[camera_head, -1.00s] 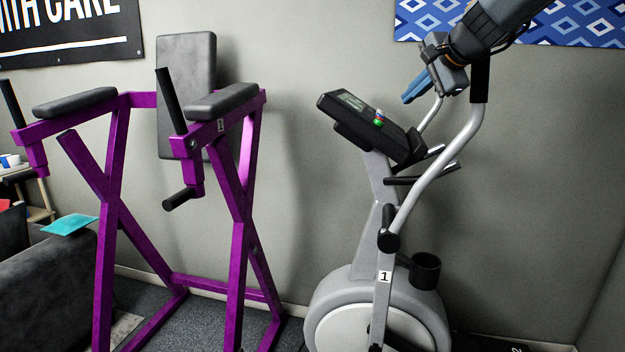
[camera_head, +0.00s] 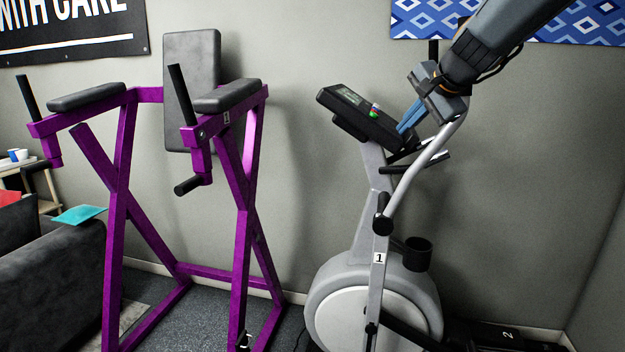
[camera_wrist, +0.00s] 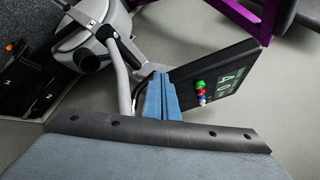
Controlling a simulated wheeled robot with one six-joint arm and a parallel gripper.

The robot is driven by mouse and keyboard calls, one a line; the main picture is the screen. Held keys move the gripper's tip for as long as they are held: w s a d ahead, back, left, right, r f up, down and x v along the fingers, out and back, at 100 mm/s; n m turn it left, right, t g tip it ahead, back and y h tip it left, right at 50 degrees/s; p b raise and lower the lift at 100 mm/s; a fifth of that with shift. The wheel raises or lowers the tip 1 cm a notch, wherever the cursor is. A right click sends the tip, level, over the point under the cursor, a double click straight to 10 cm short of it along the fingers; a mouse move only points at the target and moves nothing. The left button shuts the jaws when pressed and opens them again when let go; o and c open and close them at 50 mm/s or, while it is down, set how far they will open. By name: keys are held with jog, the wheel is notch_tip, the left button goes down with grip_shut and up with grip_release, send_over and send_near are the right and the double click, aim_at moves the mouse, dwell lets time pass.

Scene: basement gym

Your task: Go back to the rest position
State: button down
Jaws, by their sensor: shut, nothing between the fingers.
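My gripper (camera_head: 410,116) is at the upper right of the head view, beside the console (camera_head: 362,114) of the exercise bike. Its blue fingers are together and hold nothing. I cannot tell whether the fingers touch the console or the bike's handle.
The bike's grey handlebar (camera_head: 418,165) runs close below my gripper. A purple dip station (camera_head: 245,190) stands to the left. A dark sofa (camera_head: 50,265) with a teal cloth (camera_head: 78,215) is at far left.

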jog(key=s+a+f+n+g+h, duration=0.1)
jog(key=s+f+n+g, duration=0.3)
jog(key=s+f, duration=1.2)
jog(key=s+a+f+n+g+h, duration=0.1)
jog(key=s+f+n, duration=0.6)
jog(key=s+f, duration=0.8)
jog(key=a+f+g, duration=0.1)
jog(key=g, duration=0.1)
jog(key=shift+s+f+n+g+h, duration=0.2)
jog(key=shift+s+n+g+h, duration=0.15)
jog(key=shift+n+g+h, duration=0.05)
